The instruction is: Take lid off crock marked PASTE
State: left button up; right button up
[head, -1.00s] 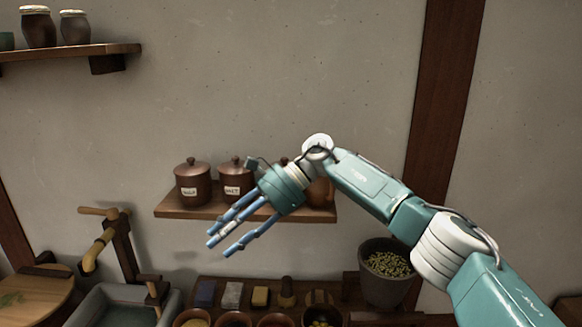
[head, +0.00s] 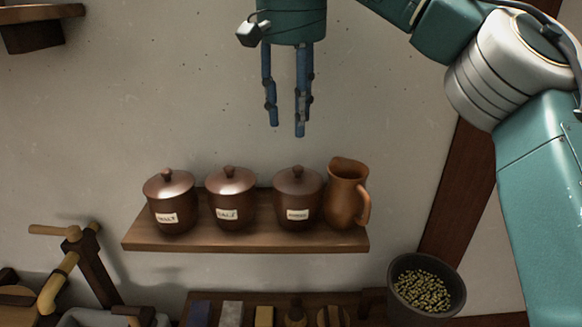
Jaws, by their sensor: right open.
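Three brown lidded crocks stand in a row on a wooden wall shelf (head: 200,240): a left crock (head: 172,206), a middle crock (head: 232,201) and a right crock (head: 298,204). Each has a knobbed lid in place and a small pale label. The lettering is too small to read surely, so I cannot tell which is marked PASTE. The right crock's lid (head: 298,180) is below my right gripper (head: 286,128). This gripper hangs fingers down, open and empty, apart from all the crocks. My left gripper is not in view.
An orange-brown jug (head: 346,195) stands close beside the right crock. A dark pot of green pellets (head: 426,285) is at lower right. A wooden tap (head: 60,275) is at lower left.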

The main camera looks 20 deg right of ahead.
aim_at(298, 167)
jog(key=f, duration=0.2)
jog(key=s+f, duration=0.1)
jog(key=shift+d+f, duration=0.35)
jog(key=shift+f, duration=0.05)
jog(key=shift+w+f, duration=0.15)
jog(key=shift+f, duration=0.2)
jog(key=shift+w+f, duration=0.15)
jog(key=shift+f, duration=0.15)
jog(key=f, duration=0.1)
jog(key=f+p, duration=0.1)
jog(key=f, duration=0.2)
jog(key=shift+w+d+f, duration=0.15)
jog(key=shift+w+d, duration=0.05)
jog(key=shift+w, duration=0.05)
jog(key=shift+d+f, duration=0.1)
jog(key=shift+f, duration=0.25)
jog(key=shift+c, duration=0.7)
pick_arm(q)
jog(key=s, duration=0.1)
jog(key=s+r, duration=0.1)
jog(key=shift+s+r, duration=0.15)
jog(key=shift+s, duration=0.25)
pick_arm(e)
grip_shut()
